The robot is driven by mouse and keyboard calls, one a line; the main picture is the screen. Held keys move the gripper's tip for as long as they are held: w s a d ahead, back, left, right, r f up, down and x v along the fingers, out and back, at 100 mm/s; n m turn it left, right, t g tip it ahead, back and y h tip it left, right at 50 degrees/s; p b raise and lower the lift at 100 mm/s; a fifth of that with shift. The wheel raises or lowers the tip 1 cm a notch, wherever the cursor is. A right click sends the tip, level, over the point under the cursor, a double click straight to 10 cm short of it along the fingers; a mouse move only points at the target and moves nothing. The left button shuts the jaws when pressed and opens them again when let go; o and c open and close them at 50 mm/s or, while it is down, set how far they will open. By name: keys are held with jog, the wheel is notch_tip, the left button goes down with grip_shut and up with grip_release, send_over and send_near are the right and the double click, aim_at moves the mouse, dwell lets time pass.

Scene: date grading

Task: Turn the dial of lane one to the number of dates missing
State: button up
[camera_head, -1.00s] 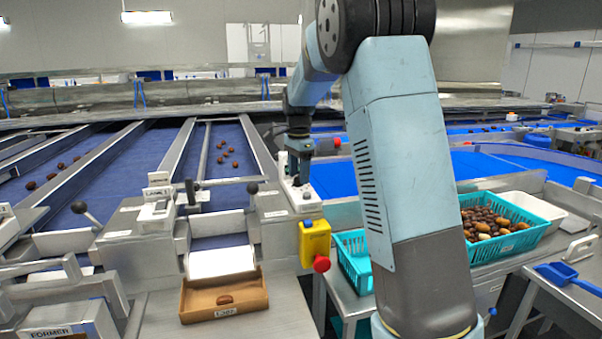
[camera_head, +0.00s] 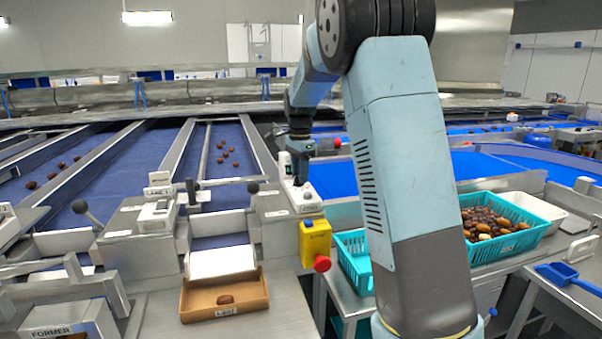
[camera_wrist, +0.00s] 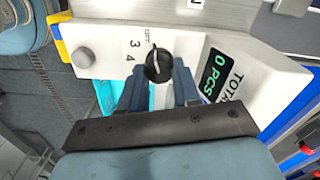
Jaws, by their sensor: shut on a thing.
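In the wrist view, a round black dial (camera_wrist: 158,62) with a light pointer mark sits on a white control box (camera_wrist: 110,28). The marks OFF, 3 and 4 show beside it; other marks are hidden. My gripper (camera_wrist: 158,76) is shut on the dial, one finger on each side. The pointer seems to point up toward OFF. A display on the box (camera_wrist: 212,74) reads 0 PCS. In the head view my gripper (camera_head: 301,178) is down at the white box (camera_head: 291,190). A brown carton (camera_head: 224,296) holds one date (camera_head: 225,299).
A yellow box with a red button (camera_head: 315,242) is just below the control box. Several dates lie on the blue lane belt (camera_head: 228,135). A lever with a black knob (camera_head: 253,188) stands left of my gripper. Teal baskets (camera_head: 510,245) are at right.

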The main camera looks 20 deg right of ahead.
jog(key=shift+n, duration=0.3)
jog(key=n, duration=0.3)
jog(key=shift+w+a+n, duration=0.1)
jog(key=shift+n, duration=0.2)
jog(key=n, duration=1.1)
jog(key=shift+a+n, duration=0.15)
jog(key=shift+n, duration=2.55)
jog(key=o, duration=1.1)
jog(key=shift+c, duration=0.2)
